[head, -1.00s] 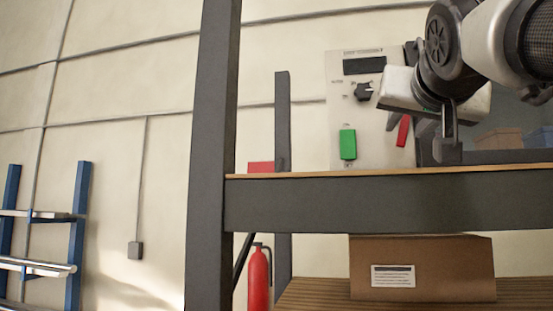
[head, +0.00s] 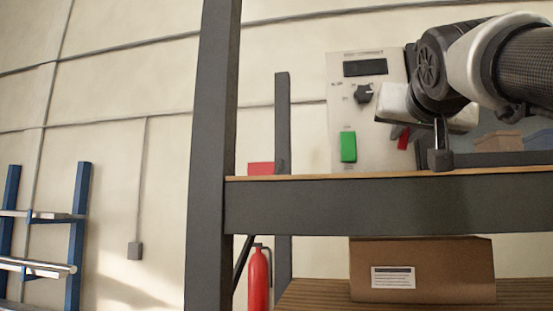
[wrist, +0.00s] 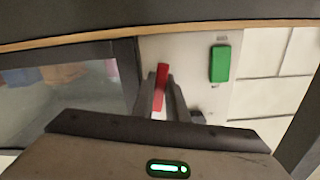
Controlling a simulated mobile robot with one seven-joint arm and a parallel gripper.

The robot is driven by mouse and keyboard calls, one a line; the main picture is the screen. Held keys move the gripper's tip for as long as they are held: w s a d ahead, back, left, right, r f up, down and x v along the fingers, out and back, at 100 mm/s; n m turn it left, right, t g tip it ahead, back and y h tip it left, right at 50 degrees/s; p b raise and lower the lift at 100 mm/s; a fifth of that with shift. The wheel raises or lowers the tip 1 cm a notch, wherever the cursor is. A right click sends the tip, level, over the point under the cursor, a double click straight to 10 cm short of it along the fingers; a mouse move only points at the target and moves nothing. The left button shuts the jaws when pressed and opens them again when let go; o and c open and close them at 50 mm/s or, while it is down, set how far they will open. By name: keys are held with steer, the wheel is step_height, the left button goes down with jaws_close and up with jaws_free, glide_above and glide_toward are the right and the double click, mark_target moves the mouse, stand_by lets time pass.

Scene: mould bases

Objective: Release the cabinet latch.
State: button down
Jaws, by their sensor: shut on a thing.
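The red latch handle (head: 404,139) is on the pale panel, right of the green block, in the head view. It also shows in the wrist view (wrist: 161,80), standing between my two dark fingers. My gripper (wrist: 166,92) is shut on the red handle. In the head view my gripper (head: 405,134) reaches the handle from above right, and its pale palm and dark wrist hide part of the panel and the handle's upper end. The handle looks slightly tilted.
The pale panel (head: 342,100) carries a dark display (head: 365,67), a black knob (head: 363,94) and a green block (head: 348,147). A dark shelf beam (head: 380,204) and post (head: 212,150) stand in front. A cardboard box (head: 422,262) sits below. A dark-framed window is beside the panel.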

steer(key=shift+s+d+n, duration=0.1)
steer(key=shift+d+n, duration=0.1)
steer(key=shift+n, duration=0.5)
steer(key=shift+d+n, duration=0.15)
steer(key=shift+n, duration=0.55)
steer(key=c, duration=1.8)
jaws_free()
steer(key=shift+o, duration=0.2)
